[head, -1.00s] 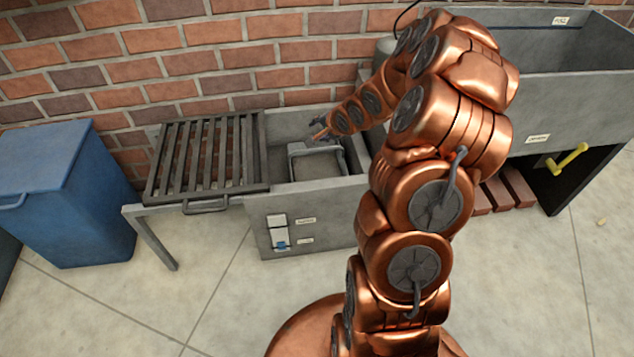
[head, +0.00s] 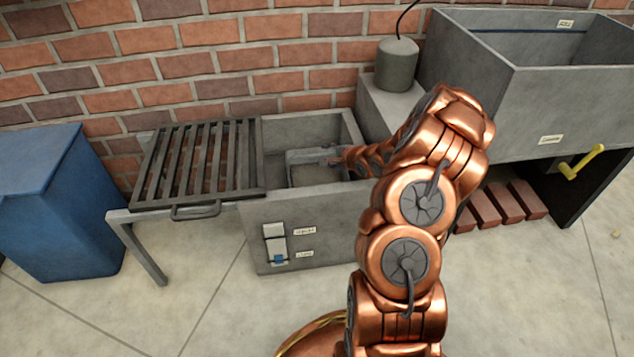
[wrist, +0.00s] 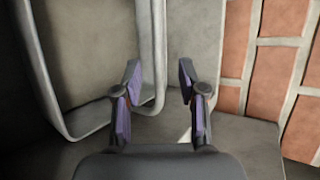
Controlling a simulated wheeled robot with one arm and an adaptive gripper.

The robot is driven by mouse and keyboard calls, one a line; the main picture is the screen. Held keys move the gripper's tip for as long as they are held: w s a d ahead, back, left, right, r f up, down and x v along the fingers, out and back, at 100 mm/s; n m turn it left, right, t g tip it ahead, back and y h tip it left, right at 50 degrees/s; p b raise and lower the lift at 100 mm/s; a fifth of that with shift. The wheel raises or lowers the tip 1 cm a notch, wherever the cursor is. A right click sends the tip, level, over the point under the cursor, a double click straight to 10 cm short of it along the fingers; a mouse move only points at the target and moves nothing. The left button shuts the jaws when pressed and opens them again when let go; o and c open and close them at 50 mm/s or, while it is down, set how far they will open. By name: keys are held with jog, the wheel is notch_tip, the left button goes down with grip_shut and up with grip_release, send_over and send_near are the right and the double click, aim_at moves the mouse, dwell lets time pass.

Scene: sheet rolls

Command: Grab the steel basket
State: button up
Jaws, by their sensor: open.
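The steel basket (head: 309,156) sits inside the grey open-topped box (head: 300,222), to the right of the slatted grate. Its rim and part of its inside show in the head view; my arm hides its right part. In the wrist view the basket's pale metal wall and rim (wrist: 50,85) fill the left and centre. My gripper (wrist: 158,75) is open there, with one edge of the basket running up between its two fingers. I cannot tell whether either finger touches it. In the head view my gripper (head: 328,155) is small, at the basket's top edge.
A slatted grate (head: 200,165) on a metal frame lies left of the box. A blue bin (head: 50,205) stands further left. A large grey trough (head: 545,115) with a yellow handle (head: 580,162) is at right. The brick wall (head: 250,60) closes off the back.

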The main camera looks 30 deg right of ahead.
aim_at(323, 155)
jog(key=b+x, duration=0.2)
jog(key=x, duration=0.2)
jog(key=shift+w+a+f, duration=0.15)
jog(key=shift+c, duration=0.2)
grip_shut()
dwell(0.5)
